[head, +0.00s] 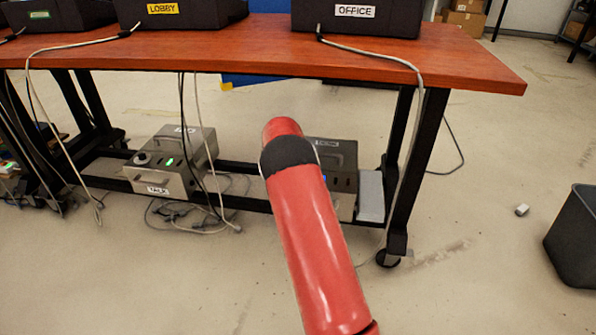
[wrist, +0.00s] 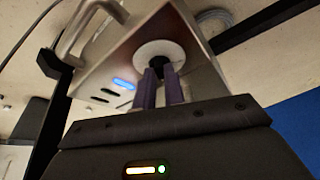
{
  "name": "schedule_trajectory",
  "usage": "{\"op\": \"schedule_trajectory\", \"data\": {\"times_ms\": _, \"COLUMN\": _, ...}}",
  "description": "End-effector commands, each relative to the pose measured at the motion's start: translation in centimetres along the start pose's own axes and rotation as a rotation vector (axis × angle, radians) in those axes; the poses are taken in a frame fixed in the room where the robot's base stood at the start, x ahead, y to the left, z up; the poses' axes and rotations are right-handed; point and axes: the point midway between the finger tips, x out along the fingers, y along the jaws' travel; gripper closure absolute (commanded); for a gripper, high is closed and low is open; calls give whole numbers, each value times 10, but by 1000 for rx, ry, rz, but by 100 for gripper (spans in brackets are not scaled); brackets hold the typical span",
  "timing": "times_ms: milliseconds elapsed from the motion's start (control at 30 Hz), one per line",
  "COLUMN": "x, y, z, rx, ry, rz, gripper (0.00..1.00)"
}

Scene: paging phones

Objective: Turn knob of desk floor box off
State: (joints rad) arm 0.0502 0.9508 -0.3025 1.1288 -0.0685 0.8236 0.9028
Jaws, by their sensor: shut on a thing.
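In the wrist view my gripper (wrist: 160,74) has its two purple fingers closed on a dark knob (wrist: 157,61). A round white plate (wrist: 144,55) surrounds the knob on the front of a metal floor box (wrist: 190,24). A blue light (wrist: 123,83) glows beside the knob, with dark slots near it. In the head view a grey floor box (head: 342,156) under the table is partly hidden by my red arm; its top label is too small to read surely. The knob and gripper are hidden there.
Another floor box (head: 193,160) with a green light and loose cables stands to the left under the wooden table (head: 455,70). Black boxes labelled LOBBY (head: 190,16) and OFFICE (head: 385,22) sit on top. A dark bin (head: 575,240) stands at right.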

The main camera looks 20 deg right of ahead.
Motion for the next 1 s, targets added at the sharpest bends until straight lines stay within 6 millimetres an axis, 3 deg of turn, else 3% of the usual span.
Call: {"op": "schedule_trajectory", "data": {"times_ms": 1000, "x": 2, "y": 14, "z": -8, "rx": -877, "ry": 0, "rz": -367, "gripper": 100}}
